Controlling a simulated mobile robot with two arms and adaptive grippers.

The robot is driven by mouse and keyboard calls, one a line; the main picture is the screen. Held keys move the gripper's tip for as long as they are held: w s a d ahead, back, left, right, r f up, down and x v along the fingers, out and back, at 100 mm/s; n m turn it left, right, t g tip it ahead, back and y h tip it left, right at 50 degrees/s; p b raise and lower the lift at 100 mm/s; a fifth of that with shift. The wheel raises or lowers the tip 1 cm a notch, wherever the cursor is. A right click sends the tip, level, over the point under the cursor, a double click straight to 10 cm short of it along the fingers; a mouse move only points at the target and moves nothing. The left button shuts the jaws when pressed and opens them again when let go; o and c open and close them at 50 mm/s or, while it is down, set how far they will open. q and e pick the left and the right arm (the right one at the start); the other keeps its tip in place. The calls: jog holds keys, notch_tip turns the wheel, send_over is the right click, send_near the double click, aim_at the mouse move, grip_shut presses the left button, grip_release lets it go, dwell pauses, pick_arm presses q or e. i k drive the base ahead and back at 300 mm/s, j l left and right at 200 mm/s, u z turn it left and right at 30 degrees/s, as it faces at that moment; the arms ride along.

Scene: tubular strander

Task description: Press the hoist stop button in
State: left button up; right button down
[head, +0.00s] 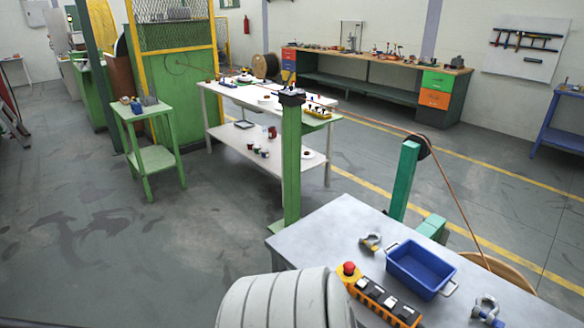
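A blue bin (420,267) stands right beside the control box. A metal shackle (371,242) lies behind the box and another (489,308) to its right. The table's (331,217) left part is bare. A green post (291,160) stands beyond it.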

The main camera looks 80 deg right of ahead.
aim_at(349, 268)
jog(key=z, duration=3.35)
